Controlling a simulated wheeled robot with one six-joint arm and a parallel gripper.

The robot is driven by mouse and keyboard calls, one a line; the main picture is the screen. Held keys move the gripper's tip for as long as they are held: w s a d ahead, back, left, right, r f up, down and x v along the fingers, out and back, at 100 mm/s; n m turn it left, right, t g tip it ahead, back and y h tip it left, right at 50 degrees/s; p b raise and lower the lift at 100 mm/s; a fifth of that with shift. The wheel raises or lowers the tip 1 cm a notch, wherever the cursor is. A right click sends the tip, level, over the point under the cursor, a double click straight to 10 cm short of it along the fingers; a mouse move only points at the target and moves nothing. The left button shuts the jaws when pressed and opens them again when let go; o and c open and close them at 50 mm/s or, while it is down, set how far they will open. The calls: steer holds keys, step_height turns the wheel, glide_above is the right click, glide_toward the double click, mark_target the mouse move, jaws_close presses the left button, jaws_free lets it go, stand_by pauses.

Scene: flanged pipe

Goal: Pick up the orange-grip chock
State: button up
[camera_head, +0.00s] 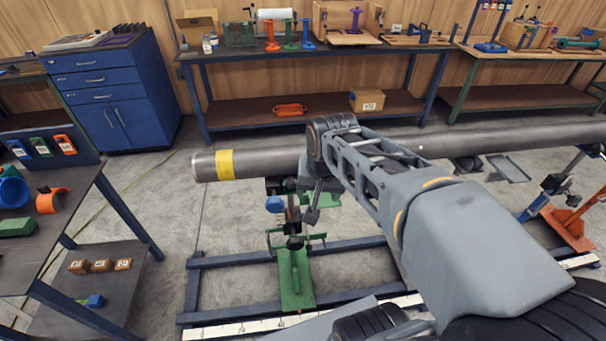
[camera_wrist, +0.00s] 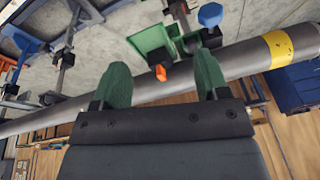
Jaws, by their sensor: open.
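The orange-grip chock (camera_wrist: 153,46) appears in the wrist view as a green block with a small orange grip (camera_wrist: 160,73), beside the long grey pipe (camera_wrist: 240,57). My gripper (camera_wrist: 160,80) has two green fingers spread apart, with the orange grip between and beyond their tips. Nothing is held between the fingers. I cannot tell the exact gap from the fingers to the grip. In the head view my arm reaches over the pipe (camera_head: 270,163), and the chock cannot be made out clearly there.
A pipe stand with a green base (camera_head: 292,280) is under the pipe's left part. A blue knob (camera_wrist: 210,14) sits close to the chock. An orange stand (camera_head: 568,228) is at right. A workbench (camera_head: 330,50) and blue cabinet (camera_head: 110,95) are behind.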

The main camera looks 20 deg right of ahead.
steer(key=w+d+r+m+g+p, duration=0.15)
steer(key=w+d+m, duration=0.25)
steer(key=w+m, duration=0.4)
steer(key=w+d+r+m+g, duration=0.1)
steer(key=w+d+m+g, duration=0.1)
steer(key=w+d+m, duration=0.45)
steer(key=shift+m+t, duration=0.25)
steer(key=shift+m, duration=0.3)
steer(key=f, duration=0.2)
steer(key=w+a+f, duration=0.1)
steer(key=f, duration=0.1)
steer(key=w+f, duration=0.1)
steer(key=f, duration=0.1)
steer(key=shift+a+f, duration=0.25)
steer(key=shift+f, duration=0.1)
steer(key=shift+a+f+p, duration=0.15)
steer(key=shift+f, duration=1.45)
steer(key=shift+a+f+p, duration=0.1)
steer(key=shift+f+p, duration=0.05)
steer(key=shift+f, duration=1.45)
steer(key=shift+c, duration=0.3)
jaws_close()
